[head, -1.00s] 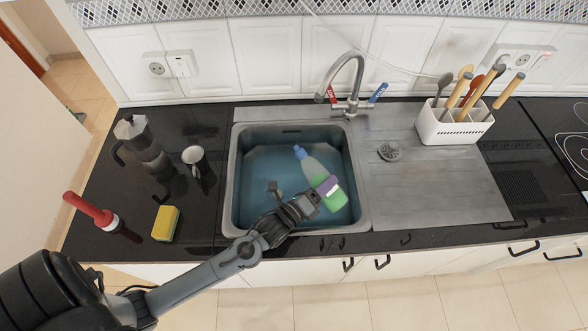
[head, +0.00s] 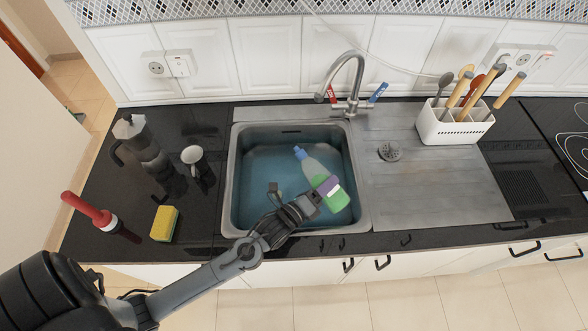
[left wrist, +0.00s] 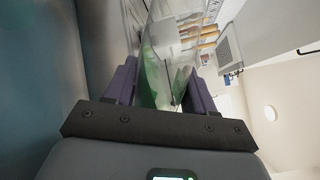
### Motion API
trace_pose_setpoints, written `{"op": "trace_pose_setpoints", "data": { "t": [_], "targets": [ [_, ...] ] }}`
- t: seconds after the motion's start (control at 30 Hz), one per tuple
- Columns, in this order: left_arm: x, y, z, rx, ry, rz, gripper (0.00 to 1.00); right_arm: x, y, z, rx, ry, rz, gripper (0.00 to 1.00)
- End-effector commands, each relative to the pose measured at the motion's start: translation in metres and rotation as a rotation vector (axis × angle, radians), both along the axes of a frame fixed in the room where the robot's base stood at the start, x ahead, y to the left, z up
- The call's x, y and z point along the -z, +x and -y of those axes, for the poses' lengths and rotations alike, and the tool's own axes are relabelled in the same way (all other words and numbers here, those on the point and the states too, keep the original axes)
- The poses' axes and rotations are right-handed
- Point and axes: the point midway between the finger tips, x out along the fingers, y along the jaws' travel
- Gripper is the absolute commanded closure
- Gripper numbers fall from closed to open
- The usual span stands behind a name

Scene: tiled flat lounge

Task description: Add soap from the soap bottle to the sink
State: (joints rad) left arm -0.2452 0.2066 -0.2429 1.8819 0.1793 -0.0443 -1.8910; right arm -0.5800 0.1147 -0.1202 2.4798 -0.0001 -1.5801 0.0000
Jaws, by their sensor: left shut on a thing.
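The soap bottle (head: 314,166) is clear with green liquid and a blue cap, and it is tilted over the sink (head: 361,205), cap toward the upper left. My left gripper (head: 326,186) is shut on the bottle's lower part, with purple fingers across it. In the left wrist view the bottle (left wrist: 153,75) sits between the two purple fingers of the gripper (left wrist: 160,85). The sink holds bluish water. Whether soap is leaving the cap cannot be told. My right gripper is not in view.
The faucet (head: 352,80) stands behind the sink. A white utensil holder (head: 453,125) stands on the right. The drainboard (head: 430,190) is mostly clear.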

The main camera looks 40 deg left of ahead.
Motion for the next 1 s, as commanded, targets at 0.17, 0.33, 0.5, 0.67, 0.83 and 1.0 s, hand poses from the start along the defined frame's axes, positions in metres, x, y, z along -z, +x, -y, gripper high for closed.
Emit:
{"op": "trace_pose_setpoints", "data": {
  "t": [0.17,0.33,0.5,0.67,0.83,1.0],
  "targets": [
    [-0.0008,-0.0001,0.0006,0.000,-0.011,0.000,0.84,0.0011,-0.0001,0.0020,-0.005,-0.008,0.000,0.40],
    [-0.0013,-0.0001,0.0010,0.000,-0.021,0.000,0.84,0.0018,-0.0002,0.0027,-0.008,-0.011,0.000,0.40],
    [-0.0008,-0.0003,0.0016,0.000,-0.032,-0.003,0.84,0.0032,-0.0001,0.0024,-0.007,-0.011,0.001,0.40],
    [-0.0018,-0.0003,0.0020,0.000,-0.040,-0.003,0.84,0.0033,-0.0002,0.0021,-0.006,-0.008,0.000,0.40],
    [-0.0019,-0.0004,0.0025,0.000,-0.051,-0.003,0.84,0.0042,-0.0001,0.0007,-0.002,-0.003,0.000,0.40],
    [-0.0017,-0.0005,0.0030,0.000,-0.062,-0.005,0.84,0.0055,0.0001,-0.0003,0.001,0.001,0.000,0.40]
  ]
}}
